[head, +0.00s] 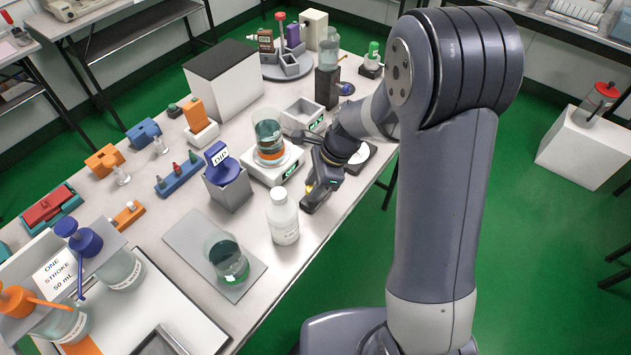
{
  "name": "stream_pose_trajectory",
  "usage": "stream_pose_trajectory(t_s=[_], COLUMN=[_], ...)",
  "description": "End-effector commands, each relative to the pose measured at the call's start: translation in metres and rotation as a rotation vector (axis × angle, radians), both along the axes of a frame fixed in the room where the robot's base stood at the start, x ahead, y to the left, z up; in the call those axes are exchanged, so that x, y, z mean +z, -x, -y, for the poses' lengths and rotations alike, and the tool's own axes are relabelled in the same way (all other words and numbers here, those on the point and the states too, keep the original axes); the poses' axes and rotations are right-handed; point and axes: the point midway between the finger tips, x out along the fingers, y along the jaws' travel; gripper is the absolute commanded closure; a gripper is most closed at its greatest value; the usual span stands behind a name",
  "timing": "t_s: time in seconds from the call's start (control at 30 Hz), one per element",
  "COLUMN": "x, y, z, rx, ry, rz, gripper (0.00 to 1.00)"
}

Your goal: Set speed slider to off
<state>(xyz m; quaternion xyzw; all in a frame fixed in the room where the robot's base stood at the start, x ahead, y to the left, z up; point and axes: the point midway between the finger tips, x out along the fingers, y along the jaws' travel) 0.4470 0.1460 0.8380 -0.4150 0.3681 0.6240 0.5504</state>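My gripper (317,172) reaches down to the right front of a white stirrer-like unit (258,170), close to the table's right edge. A glass beaker of dark teal liquid (268,134) stands on this unit over an orange ring. A green display (291,171) shows on the unit's front. A small yellow part (309,187) shows at the gripper's lower end, by a dark block (316,203); I cannot tell whether they touch. No speed slider can be made out. The finger gap is too small and dark to read.
A white bottle (283,217) stands just in front of the gripper. A beaker (229,260) stands on a grey mat (187,233). A round pale dial or plate (360,156) lies behind my gripper.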

Motion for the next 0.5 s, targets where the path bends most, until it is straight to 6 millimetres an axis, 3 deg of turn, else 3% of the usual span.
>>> stream_pose_trajectory(t_s=[0.17, 0.5], x=[-0.0002, 0.0064], y=[-0.0001, -0.0016], z=[0.0003, 0.0030], rx=[0.000, -0.001], ry=[0.001, 0.000], rz=[0.000, 0.004], gripper=[0.54, 0.54])
